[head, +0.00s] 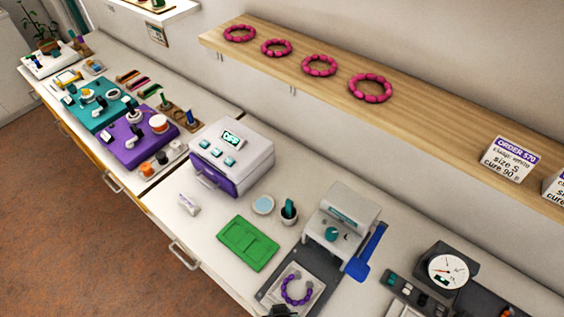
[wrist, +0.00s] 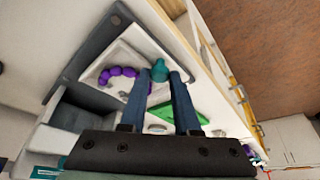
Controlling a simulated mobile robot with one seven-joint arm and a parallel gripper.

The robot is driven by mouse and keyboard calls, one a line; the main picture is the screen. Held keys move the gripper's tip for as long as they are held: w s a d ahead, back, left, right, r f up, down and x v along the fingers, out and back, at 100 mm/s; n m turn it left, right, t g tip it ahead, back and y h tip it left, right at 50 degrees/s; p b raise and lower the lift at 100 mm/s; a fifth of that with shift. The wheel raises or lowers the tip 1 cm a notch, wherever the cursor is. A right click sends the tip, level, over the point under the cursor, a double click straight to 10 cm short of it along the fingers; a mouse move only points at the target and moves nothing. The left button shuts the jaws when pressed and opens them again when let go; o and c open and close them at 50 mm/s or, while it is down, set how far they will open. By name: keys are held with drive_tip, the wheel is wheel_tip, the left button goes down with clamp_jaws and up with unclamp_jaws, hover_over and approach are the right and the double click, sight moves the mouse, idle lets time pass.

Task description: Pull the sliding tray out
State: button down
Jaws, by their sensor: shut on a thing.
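The sliding tray (head: 309,302) is white and holds a purple bead bracelet (head: 297,288). It lies on a dark grey base in front of a small white press-like machine (head: 338,222) with a teal knob. In the wrist view the tray (wrist: 133,38) shows with the bracelet (wrist: 118,73) on it and a teal handle knob (wrist: 159,68) at its edge. My gripper (wrist: 160,78) has its two blue-grey fingers closed around this knob. In the head view only a small dark piece of my gripper shows at the bottom edge, and the knob is hidden.
A green board (head: 247,244) lies left of the tray, with a small cup (head: 289,212) behind it. A blue paddle (head: 368,252) is right of the machine, and a dial gauge (head: 447,270) stands further right. A wooden shelf (head: 420,120) with pink bracelets runs above.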

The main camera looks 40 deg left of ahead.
drive_tip(key=c, duration=0.6)
unclamp_jaws()
drive_tip(key=shift+s, duration=0.3)
drive_tip(key=shift+c, duration=0.2)
drive_tip(key=shift+w, duration=0.1)
drive_tip(key=v, duration=1.3)
